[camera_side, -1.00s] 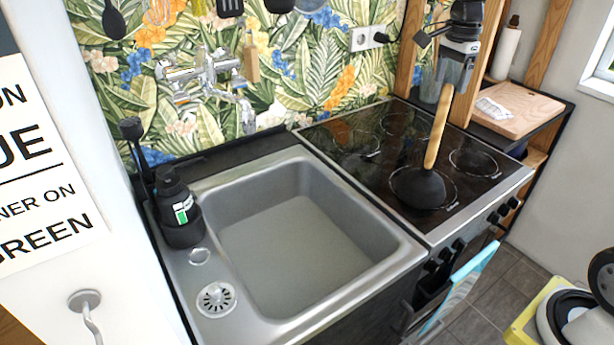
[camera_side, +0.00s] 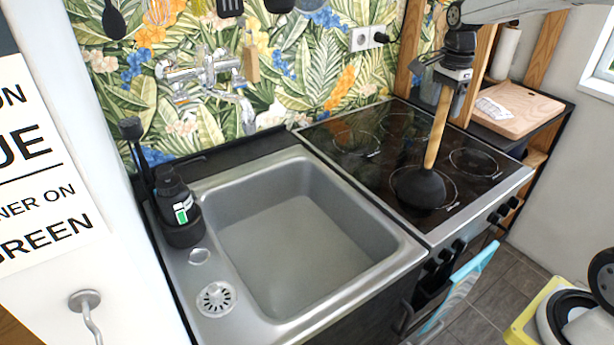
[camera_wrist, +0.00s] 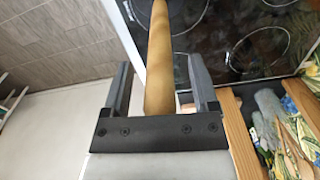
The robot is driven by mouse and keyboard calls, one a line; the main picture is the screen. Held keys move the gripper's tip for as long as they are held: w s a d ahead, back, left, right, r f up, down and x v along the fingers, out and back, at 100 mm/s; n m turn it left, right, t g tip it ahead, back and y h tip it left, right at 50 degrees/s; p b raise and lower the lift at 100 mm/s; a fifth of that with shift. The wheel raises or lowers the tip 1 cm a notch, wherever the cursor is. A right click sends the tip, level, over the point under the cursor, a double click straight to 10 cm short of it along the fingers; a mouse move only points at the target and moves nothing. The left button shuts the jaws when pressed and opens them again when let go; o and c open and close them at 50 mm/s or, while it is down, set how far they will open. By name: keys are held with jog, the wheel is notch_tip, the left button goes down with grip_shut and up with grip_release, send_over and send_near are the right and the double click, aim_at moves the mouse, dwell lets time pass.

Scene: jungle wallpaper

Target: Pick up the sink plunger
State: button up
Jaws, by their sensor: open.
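The sink plunger (camera_side: 435,135) stands upright, slightly tilted, with its black rubber cup on the dark glass cooktop (camera_side: 345,138) and its wooden handle pointing up. My gripper (camera_side: 452,77) is at the top end of the handle in the side view, and its fingers partly hide that end. In the wrist view the wooden handle (camera_wrist: 160,45) runs between the two fingers of my gripper (camera_wrist: 160,72). The fingers are open, with a gap visible on each side of the handle.
A metal sink (camera_side: 300,235) is left of the cooktop. A soap bottle (camera_side: 180,208) stands at the sink's left edge. A wooden post (camera_side: 408,50) rises behind the cooktop, and a cutting board (camera_side: 520,108) lies on the shelf at right. The cooktop around the plunger is clear.

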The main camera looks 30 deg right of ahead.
grip_shut()
dwell(0.3)
jog(key=shift+r, duration=0.25)
